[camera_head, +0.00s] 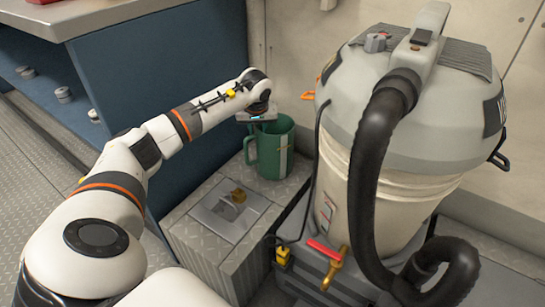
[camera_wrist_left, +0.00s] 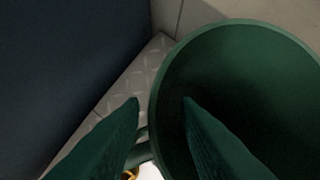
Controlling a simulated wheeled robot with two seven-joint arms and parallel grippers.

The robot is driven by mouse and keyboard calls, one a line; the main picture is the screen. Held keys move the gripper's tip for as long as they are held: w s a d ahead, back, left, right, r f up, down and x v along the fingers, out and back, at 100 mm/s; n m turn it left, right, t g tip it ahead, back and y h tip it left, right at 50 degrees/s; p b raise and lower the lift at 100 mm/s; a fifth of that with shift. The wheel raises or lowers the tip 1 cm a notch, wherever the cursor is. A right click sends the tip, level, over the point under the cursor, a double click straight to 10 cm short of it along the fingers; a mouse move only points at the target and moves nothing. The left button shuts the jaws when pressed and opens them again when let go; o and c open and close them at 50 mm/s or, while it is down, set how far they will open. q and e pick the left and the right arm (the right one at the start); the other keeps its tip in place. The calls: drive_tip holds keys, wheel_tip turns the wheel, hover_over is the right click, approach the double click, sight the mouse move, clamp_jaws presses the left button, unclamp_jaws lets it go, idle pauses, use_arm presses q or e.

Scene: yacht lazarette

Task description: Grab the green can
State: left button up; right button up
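The green can (camera_head: 274,152) is an upright, open-topped can with a side handle. It stands on the grey tread-plate box against the wall. In the left wrist view the can (camera_wrist_left: 240,50) fills the right side, and its dark inside shows. My left gripper (camera_head: 257,124) is at the can's rim on the handle side, pointing down. In the left wrist view the gripper (camera_wrist_left: 160,102) is open, with one finger over the can's opening and the other outside it. The rim and wall lie between the fingers; contact cannot be told. The handle is partly hidden there. My right gripper is not in view.
The tread-plate box (camera_head: 185,240) has a latch (camera_head: 236,200) on top. A large vacuum (camera_head: 385,190) with a black hose stands close on the right. A blue cabinet (camera_head: 165,70) is behind my left arm. A wall is behind the can.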

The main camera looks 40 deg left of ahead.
use_arm(q)
drive_tip(key=shift+w+a+f, duration=0.1)
drive_tip(key=shift+a+f, duration=0.05)
drive_tip(key=shift+f, duration=0.2)
clamp_jaws()
idle(1.2)
